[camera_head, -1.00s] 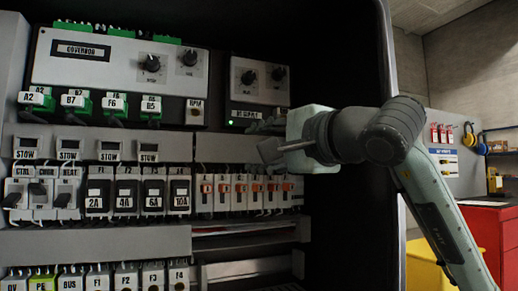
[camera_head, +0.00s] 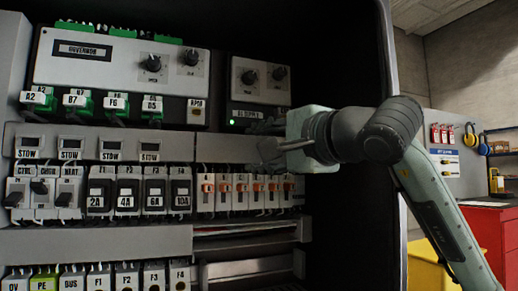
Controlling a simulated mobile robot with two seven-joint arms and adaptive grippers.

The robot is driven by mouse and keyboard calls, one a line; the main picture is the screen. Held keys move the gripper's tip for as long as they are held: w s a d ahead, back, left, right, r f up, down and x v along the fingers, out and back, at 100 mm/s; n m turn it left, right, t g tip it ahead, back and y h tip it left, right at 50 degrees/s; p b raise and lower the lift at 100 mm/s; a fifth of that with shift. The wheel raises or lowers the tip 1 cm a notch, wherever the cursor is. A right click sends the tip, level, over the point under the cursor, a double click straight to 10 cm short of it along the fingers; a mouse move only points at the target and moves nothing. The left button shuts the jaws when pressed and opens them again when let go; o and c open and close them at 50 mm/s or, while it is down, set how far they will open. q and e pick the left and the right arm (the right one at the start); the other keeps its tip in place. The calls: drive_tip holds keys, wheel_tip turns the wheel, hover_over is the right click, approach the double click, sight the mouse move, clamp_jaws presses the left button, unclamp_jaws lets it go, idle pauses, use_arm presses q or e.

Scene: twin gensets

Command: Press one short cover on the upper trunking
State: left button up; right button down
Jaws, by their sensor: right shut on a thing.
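The upper trunking (camera_head: 104,132) is a grey horizontal channel across the cabinet, above the breakers. A plain grey short cover (camera_head: 226,149) lies along its right part, beside the longer left stretch. It looks flush, but I cannot tell whether it is fully seated. My right gripper (camera_head: 268,152) comes in from the right and is shut at the right end of this cover. The fingers and palm hide that end, so the exact grip is unclear. My left gripper is not in view.
Breakers with orange levers (camera_head: 240,189) sit just below the cover, and black fuse holders (camera_head: 126,194) further left. Below, the right part of the lower trunking (camera_head: 250,232) is open, with wires showing. The cabinet's side wall (camera_head: 396,60) stands close behind my right wrist.

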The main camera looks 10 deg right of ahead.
drive_tip(key=c, duration=0.8)
unclamp_jaws()
drive_tip(key=shift+w, duration=0.1)
